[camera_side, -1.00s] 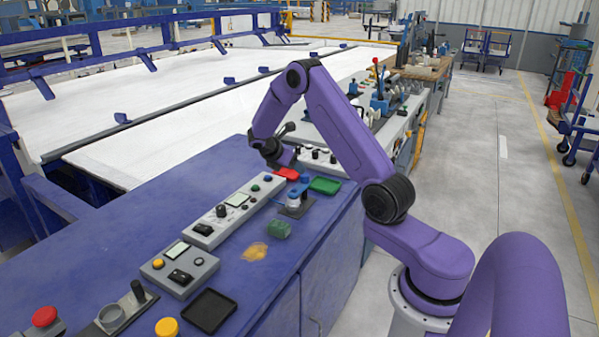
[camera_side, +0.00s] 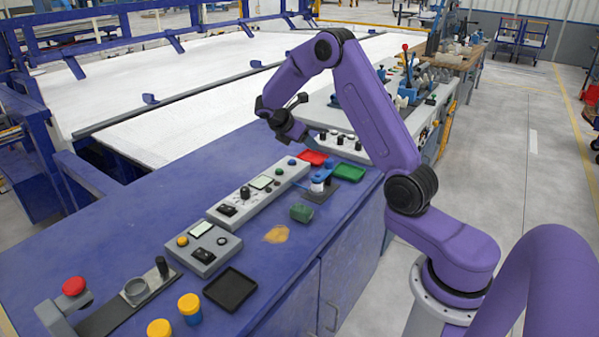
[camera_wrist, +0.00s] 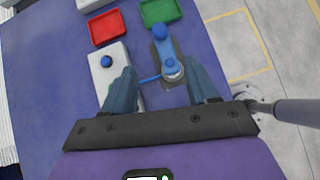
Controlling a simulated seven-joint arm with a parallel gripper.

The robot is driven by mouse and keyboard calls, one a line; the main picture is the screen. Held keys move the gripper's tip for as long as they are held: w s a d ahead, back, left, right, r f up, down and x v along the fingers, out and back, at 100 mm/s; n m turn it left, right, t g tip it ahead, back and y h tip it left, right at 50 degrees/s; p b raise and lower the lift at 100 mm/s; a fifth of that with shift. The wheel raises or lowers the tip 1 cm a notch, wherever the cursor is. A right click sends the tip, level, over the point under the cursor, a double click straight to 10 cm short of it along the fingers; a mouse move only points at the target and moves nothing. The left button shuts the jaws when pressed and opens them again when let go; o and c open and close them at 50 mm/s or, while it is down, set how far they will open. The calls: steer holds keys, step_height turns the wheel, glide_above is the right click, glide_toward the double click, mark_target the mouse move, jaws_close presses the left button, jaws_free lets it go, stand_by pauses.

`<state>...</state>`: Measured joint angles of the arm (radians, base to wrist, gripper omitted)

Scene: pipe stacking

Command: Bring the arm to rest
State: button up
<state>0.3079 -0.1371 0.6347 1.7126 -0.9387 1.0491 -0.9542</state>
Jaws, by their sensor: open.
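My purple arm (camera_side: 375,105) is bent over the blue bench in the side view. My gripper (camera_side: 308,138) hangs above the bench near the red tray, clear of the surface. In the wrist view my gripper (camera_wrist: 162,82) has its two blue-grey fingers well apart, with nothing held between them. A blue pipe piece (camera_wrist: 165,55) stands on a grey plate below and beyond the fingers. In the side view this blue and white piece (camera_side: 319,184) is upright on its dark plate, apart from my gripper.
A red tray (camera_side: 312,158) and a green tray (camera_side: 347,172) lie near the plate. A long control panel (camera_side: 257,188) runs beside it. A green block (camera_side: 301,213), a black tray (camera_side: 230,290) and yellow-topped cups (camera_side: 189,305) stand nearer the camera. The blue bench top is clear at left.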

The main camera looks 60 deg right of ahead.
steer(key=s+a+r+m+t+y, duration=0.15)
steer(key=s+a, duration=0.35)
steer(key=a, duration=0.7)
steer(key=s+a+r+t+y, duration=0.25)
steer(key=s+a, duration=0.35)
steer(key=a, duration=0.5)
steer(key=s+a+m+g+y, duration=0.1)
steer(key=s+a+y, duration=0.1)
steer(key=s, duration=0.9)
steer(key=s+a+g+y, duration=0.1)
steer(key=s+a+y, duration=0.2)
steer(key=s, duration=0.9)
steer(key=shift+a+r+m, duration=0.2)
steer(key=shift+a+m, duration=0.15)
steer(key=shift+a, duration=0.6)
